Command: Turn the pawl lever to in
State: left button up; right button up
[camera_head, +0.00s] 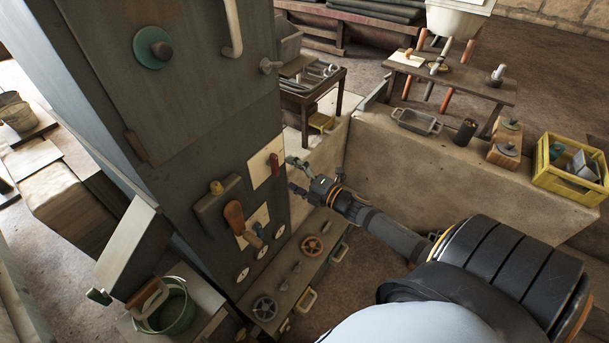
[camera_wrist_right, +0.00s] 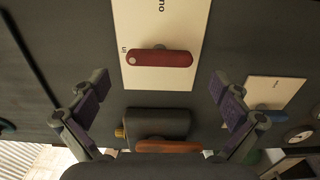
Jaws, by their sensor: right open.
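A dark red lever (camera_head: 275,165) is mounted on a white plate (camera_head: 262,172) on the side of the dark cabinet. In the right wrist view the red lever (camera_wrist_right: 160,58) lies crosswise on its white plate (camera_wrist_right: 165,20), near small lettering that is partly cut off or hard to read. My right gripper (camera_head: 291,174) is just to the right of this lever in the head view. It is open and empty; its fingers (camera_wrist_right: 162,100) are spread wide, apart from the lever. My left gripper is not in view.
Below the red lever are a brown-orange lever (camera_head: 234,215) on a dark box and a blue lever (camera_head: 252,237) on another plate. Handwheels (camera_head: 312,247) and handles stand on the low ledge. A concrete wall (camera_head: 410,170) runs behind my right arm.

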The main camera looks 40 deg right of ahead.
jog(key=v, duration=0.6)
dwell(0.7)
